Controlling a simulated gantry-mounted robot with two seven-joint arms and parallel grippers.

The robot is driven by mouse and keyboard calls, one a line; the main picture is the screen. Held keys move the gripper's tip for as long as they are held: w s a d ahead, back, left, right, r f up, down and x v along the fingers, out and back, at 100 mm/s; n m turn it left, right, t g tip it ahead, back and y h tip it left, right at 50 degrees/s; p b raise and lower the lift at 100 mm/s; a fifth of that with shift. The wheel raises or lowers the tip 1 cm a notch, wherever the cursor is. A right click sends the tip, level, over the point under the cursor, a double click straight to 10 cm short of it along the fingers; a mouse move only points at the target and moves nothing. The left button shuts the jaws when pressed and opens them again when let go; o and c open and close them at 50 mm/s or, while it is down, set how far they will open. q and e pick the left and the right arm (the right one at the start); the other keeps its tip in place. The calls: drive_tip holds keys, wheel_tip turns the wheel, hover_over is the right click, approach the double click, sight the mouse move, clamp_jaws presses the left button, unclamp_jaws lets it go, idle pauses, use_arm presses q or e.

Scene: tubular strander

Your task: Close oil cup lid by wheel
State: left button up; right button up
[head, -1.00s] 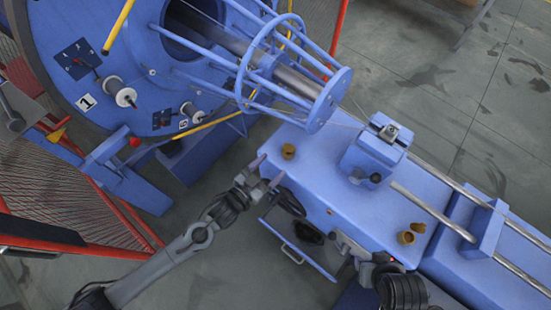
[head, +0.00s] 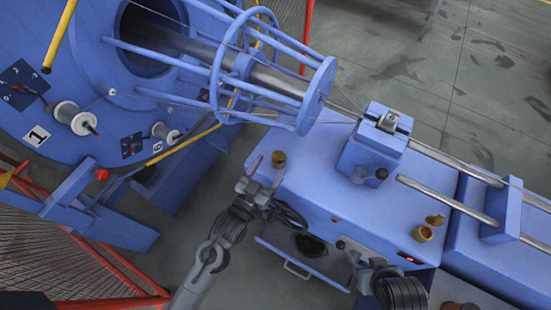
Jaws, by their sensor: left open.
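A small brass oil cup (head: 279,158) stands near the left edge of the blue machine top, above the dark handwheel (head: 291,217) in the picture. I cannot tell how its lid sits. A second brass cup (head: 423,233) stands further right, with a brass lid (head: 435,220) raised beside its mouth. My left gripper (head: 265,170) is open and empty just left of and below the first cup, fingers pointing up the picture. It appears apart from the cup. My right gripper (head: 346,244) is at the machine's front edge; its fingers are too unclear to read.
The blue cage (head: 320,95) of the strander reaches over the table's upper left. A blue block (head: 372,150) with rods stands mid-table. The table top between the two cups is mostly clear.

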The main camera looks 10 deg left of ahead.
sight(276, 159)
use_arm(q)
drive_tip(key=shift+x, duration=2)
drive_tip(key=c, duration=1.1)
drive_tip(key=shift+o, duration=0.2)
drive_tip(key=shift+f+t+b, duration=0.3)
drive_tip(key=shift+f+b, duration=0.1)
drive_tip(key=shift+b, duration=0.55)
drive_tip(key=shift+s+a+t+b, duration=0.1)
drive_tip(key=shift+s+t+b, duration=0.05)
drive_tip(key=shift+t+b, duration=0.25)
drive_tip(key=shift+r, duration=0.15)
drive_tip(key=o, duration=1.1)
drive_tip(key=shift+c, duration=0.2)
